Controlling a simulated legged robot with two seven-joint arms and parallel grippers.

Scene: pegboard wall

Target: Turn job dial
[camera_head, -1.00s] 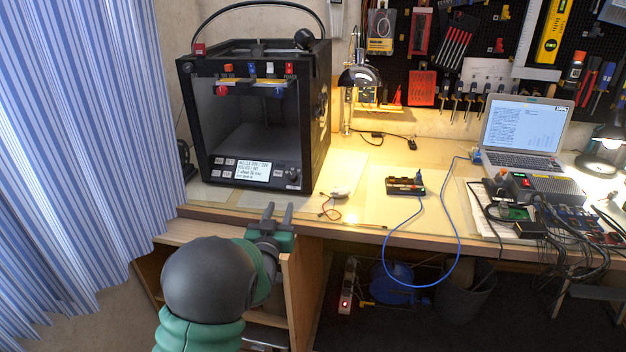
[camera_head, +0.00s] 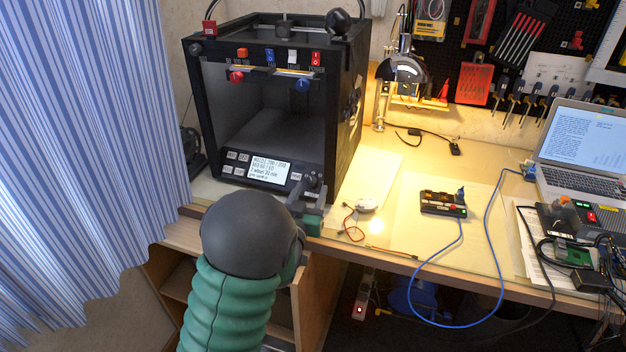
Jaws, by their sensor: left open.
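The black 3D printer (camera_head: 345,145) stands at the back left of the bench. Its front panel has a lit screen (camera_head: 265,172) with small buttons beside it. The job dial (camera_head: 313,182) appears as a dark knob at the panel's right end, partly hidden by my fingers. My left gripper (camera_head: 309,190) is open, its grey fingertips right at the dial. I cannot tell whether they touch it or stand around it. My round grey wrist and green arm hide the area below. My right gripper is not in view.
A white puck-like item (camera_head: 366,204) with a red wire lies right of the printer. A black box (camera_head: 443,204) with a blue cable and a laptop (camera_head: 570,155) are farther right. A lamp (camera_head: 403,70) stands behind. The bench edge runs below my gripper.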

